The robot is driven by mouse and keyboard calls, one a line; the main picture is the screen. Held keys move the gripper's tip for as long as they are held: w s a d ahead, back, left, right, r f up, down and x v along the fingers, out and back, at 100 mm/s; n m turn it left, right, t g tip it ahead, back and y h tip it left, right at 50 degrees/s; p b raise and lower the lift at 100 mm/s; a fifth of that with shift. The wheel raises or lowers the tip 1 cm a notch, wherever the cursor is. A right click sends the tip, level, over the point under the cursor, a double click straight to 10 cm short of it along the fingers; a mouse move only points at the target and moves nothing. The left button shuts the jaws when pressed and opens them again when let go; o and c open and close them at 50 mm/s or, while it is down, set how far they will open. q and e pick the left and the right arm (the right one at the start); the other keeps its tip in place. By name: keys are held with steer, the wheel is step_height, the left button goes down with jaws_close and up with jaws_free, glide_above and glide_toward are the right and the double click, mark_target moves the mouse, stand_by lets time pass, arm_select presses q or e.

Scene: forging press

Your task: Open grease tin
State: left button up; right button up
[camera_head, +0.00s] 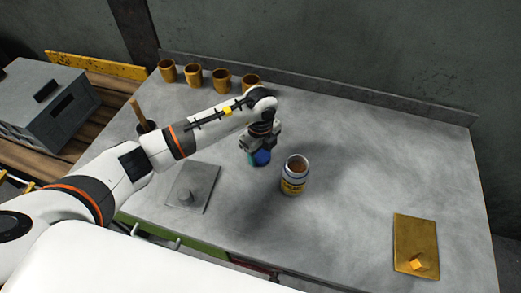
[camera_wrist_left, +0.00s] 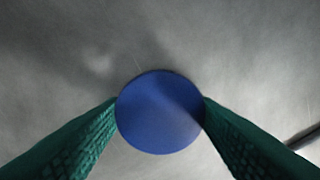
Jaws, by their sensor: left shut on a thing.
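The grease tin (camera_head: 294,178), a pale can with a yellow label, stands upright on the grey table. Its top is open and brown contents show inside. My left gripper (camera_head: 260,150) is to the left of the tin, pointing down, shut on a round blue lid (camera_head: 262,158). In the left wrist view the lid (camera_wrist_left: 160,112) sits between the two green fingers, touching both, over the grey table surface. I cannot tell whether the lid touches the table. My right gripper is not in view.
Several brass cups (camera_head: 193,75) stand in a row along the back. A grey plate with a knob (camera_head: 194,188) lies front left. A brass plate (camera_head: 415,240) with a small yellow block lies at right. A dark pot (camera_head: 146,127) holds a wooden handle. The table's right middle is clear.

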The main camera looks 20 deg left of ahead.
mark_target(260, 155)
arm_select(q)
steer(key=shift+f, duration=0.15)
steer(key=o, duration=1.1)
steer(key=shift+r, duration=0.35)
step_height(260, 155, up, 12)
steer(key=shift+f+b, duration=0.1)
steer(key=shift+b, duration=0.75)
